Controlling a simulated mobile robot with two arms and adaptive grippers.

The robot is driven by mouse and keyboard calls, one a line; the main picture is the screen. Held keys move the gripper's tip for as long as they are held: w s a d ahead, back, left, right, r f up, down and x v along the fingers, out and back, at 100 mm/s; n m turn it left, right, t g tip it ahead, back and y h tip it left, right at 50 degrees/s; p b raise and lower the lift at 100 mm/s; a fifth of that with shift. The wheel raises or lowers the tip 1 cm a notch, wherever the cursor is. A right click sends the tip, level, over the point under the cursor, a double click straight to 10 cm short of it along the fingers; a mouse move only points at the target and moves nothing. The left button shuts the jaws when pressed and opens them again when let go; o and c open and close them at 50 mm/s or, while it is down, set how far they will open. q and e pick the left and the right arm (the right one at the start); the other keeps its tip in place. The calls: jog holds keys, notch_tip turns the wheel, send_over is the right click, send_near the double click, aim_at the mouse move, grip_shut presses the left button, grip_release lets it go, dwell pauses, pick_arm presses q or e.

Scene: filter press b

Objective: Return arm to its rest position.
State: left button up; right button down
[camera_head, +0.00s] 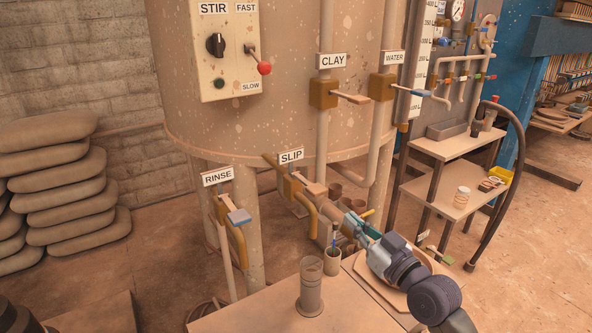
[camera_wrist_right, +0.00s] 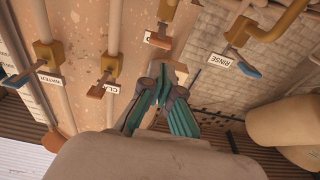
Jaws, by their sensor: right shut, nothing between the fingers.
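My right arm comes in from the lower right in the head view. Its gripper (camera_head: 351,224) is shut and empty, above the table and close to the outlet pipe end of the SLIP valve (camera_head: 292,187). In the right wrist view the gripper (camera_wrist_right: 165,88) has its fingers together in front of the partly covered SLIP valve body (camera_wrist_right: 181,72). I cannot tell whether the fingers touch the valve. My left gripper is not in view.
The RINSE valve (camera_head: 221,208) is left of SLIP. The CLAY valve (camera_head: 323,94) and WATER valve (camera_head: 382,86) are higher. A shelf rack (camera_head: 437,196) stands right; sacks (camera_head: 70,190) lie left.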

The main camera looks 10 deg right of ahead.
jog(key=s+a+f+g+h, duration=0.1)
jog(key=s+a+f+g, duration=0.25)
jog(key=s+f, duration=0.4)
jog(key=s+a+f+g+h, duration=0.15)
jog(key=s+f+g, duration=0.3)
jog(key=f, duration=0.55)
jog(key=s+d+f+m+g+h, duration=0.1)
jog(key=s+f+g+h, duration=0.2)
jog(key=s, duration=0.7)
jog(key=s+f+m+g+h, duration=0.1)
jog(key=s+f+g, duration=0.25)
jog(key=s, duration=0.55)
notch_tip(320, 180, down, 26)
jog(key=s+g+p, duration=0.1)
jog(key=s, duration=0.1)
jog(key=s+d+f, duration=0.1)
jog(key=s+f, duration=0.6)
jog(key=s, duration=0.1)
jog(key=s+d+f+g, duration=0.1)
jog(key=s+d+f, duration=0.1)
jog(key=s+f, duration=0.6)
jog(key=shift+s+d+f+p, duration=0.15)
jog(key=shift+d+f+p, duration=0.1)
jog(key=shift+p, duration=0.2)
jog(key=shift+g, duration=0.25)
